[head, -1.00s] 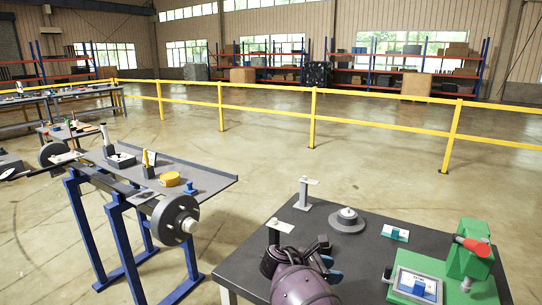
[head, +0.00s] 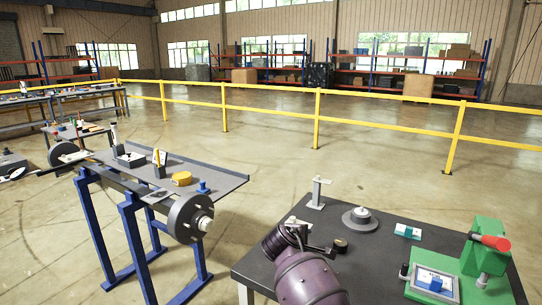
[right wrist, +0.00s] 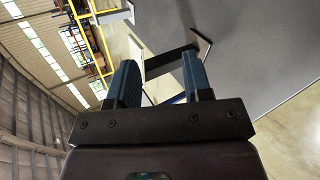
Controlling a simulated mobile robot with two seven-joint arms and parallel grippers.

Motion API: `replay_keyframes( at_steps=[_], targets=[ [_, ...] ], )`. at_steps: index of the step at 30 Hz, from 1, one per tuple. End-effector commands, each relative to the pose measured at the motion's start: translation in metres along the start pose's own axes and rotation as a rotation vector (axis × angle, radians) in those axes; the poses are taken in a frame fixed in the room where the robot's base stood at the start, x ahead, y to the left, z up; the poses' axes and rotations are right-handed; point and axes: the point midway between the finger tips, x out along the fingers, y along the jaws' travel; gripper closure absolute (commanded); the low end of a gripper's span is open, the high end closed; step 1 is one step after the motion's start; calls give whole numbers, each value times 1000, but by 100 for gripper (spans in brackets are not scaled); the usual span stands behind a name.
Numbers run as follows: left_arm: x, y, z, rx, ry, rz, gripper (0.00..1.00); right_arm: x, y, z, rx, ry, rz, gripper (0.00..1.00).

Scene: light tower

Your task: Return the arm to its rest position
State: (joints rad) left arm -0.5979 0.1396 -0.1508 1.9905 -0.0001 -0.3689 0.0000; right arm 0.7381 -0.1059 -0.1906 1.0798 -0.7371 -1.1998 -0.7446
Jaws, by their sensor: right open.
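My right arm, purple, comes in from the bottom middle of the head view. Its gripper (head: 318,249) is small and partly hidden there, over the left part of the dark workbench (head: 385,270). In the right wrist view the right gripper (right wrist: 161,82) has its two blue-black fingers well apart, with nothing held between them. A post with a flat foot or plate (right wrist: 178,62) shows beyond the fingertips, apart from them as far as I can tell. My left arm and gripper are in neither view.
A blue-legged stand (head: 140,235) is at left. Open floor lies between.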

Motion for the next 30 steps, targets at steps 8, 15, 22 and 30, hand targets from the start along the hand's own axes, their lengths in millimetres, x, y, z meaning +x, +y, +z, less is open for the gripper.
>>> replay_keyframes(
  at_steps=[8, 15, 22, 30],
  targets=[
    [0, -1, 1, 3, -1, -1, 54, -10, -21, 17, 636, 420, 35, 54],
    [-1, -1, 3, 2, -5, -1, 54, -28, -68, 70, 1046, 641, -5, 54],
    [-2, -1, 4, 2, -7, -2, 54, -53, -126, 132, 1297, 735, -47, 54],
    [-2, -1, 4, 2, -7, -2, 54, -84, -211, 205, 1416, 696, -102, 54]
  ],
)
